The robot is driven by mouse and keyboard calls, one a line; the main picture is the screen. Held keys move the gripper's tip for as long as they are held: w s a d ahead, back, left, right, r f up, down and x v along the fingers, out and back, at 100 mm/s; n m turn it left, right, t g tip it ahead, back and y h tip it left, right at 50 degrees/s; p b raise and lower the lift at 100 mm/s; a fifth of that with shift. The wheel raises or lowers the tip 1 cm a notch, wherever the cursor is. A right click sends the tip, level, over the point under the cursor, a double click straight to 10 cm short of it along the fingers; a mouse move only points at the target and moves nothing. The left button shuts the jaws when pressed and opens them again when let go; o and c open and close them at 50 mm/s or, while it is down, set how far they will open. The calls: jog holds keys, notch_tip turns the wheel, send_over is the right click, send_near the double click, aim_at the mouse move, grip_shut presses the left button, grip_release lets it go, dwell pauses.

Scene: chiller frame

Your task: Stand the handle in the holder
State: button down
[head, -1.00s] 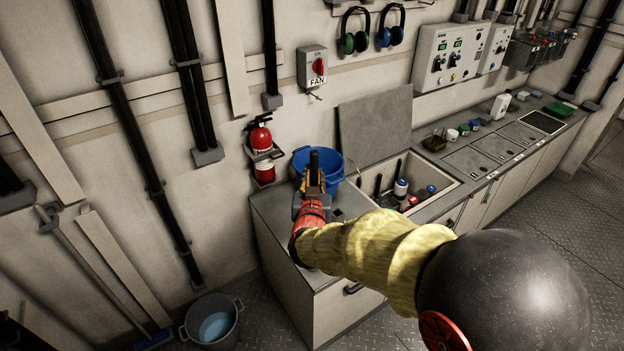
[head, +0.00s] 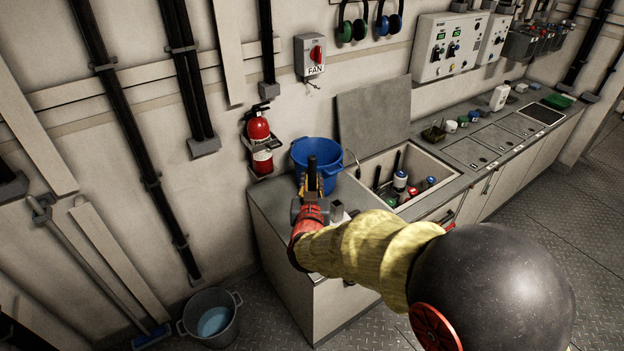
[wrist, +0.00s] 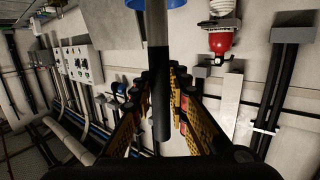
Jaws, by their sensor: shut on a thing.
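The handle (head: 312,172) has a black grip and stands about upright in my gripper (head: 311,192), in front of the blue bucket. In the wrist view the handle (wrist: 160,85) is a long dark rod between the yellow-and-black fingers (wrist: 161,100), with a grey metal part running out of the top of the picture. My gripper is shut on it above the near left end of the counter. A small grey upright piece (head: 337,211) stands just right of my gripper; it may be the holder, but I cannot tell. The handle's lower end is hidden in the head view.
A blue bucket (head: 330,180) stands on the counter behind my gripper. A sink (head: 440,180) with several bottles and dark rods is to the right. A red fire extinguisher (head: 258,130) hangs on the wall. A grey bucket (head: 212,318) is on the floor.

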notch_tip(320, 180, down, 10)
jog(key=b, duration=0.6)
jog(key=shift+r, duration=0.15)
dwell(0.3)
jog(key=c, duration=1.6)
grip_release()
jog(key=shift+c, duration=0.2)
jog(key=s+r, duration=0.1)
jog(key=s, duration=1.1)
jog(key=shift+a+r, duration=0.15)
jog(key=shift+r, duration=0.15)
jog(key=shift+w, duration=0.1)
